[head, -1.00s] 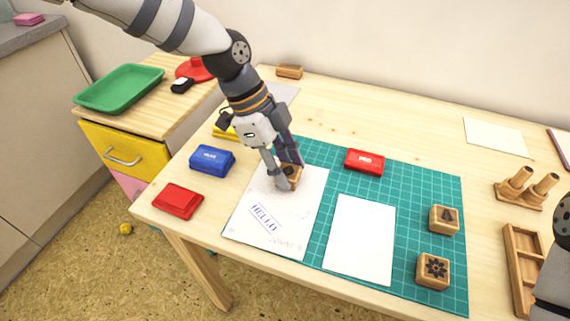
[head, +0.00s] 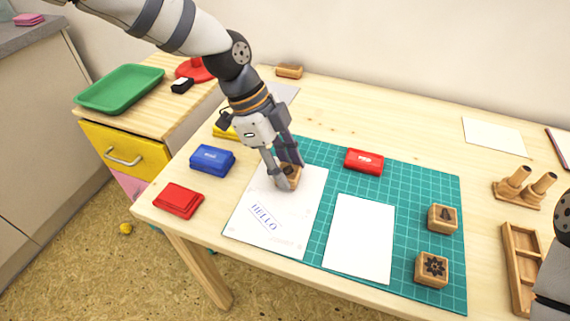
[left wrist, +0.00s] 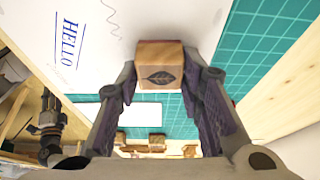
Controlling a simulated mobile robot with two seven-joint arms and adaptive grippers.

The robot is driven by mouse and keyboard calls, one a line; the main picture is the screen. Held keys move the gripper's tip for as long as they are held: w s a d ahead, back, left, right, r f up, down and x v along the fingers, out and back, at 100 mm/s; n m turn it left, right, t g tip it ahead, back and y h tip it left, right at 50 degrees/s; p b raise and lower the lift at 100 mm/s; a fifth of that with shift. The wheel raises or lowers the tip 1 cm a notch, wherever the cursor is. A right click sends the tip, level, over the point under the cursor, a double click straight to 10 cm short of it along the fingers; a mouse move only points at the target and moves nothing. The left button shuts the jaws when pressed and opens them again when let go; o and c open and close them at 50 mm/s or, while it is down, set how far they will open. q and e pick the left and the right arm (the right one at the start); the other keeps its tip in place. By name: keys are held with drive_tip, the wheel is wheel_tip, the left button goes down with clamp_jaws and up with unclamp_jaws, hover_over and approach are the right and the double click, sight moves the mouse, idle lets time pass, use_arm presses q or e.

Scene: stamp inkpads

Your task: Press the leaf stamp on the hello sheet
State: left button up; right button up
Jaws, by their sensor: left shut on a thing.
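The hello sheet (head: 262,243) is a white page with blue HELLO lettering, lying on the left of the green cutting mat (head: 410,190). HELLO also shows in the left wrist view (left wrist: 68,42). My left gripper (head: 282,180) is shut on the leaf stamp (head: 293,175), a wooden block at the sheet's upper right part. In the left wrist view the stamp (left wrist: 160,77) sits between the fingers, with a dark leaf picture on the face towards the camera. I cannot tell whether its underside touches the paper. My right gripper is out of view.
A blank white sheet (head: 361,240) lies on the mat. Two other stamps, a tree one (head: 442,219) and a flower-like one (head: 432,270), stand at its right. Red (head: 364,162), blue (head: 212,159) and another red (head: 178,201) inkpad lie around the sheet.

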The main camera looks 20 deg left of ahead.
use_arm(q)
drive_tip(key=shift+r, duration=0.5)
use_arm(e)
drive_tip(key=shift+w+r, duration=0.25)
use_arm(q)
drive_tip(key=shift+r, duration=0.1)
drive_tip(key=shift+r+p, duration=1)
drive_tip(key=shift+r, duration=1.75)
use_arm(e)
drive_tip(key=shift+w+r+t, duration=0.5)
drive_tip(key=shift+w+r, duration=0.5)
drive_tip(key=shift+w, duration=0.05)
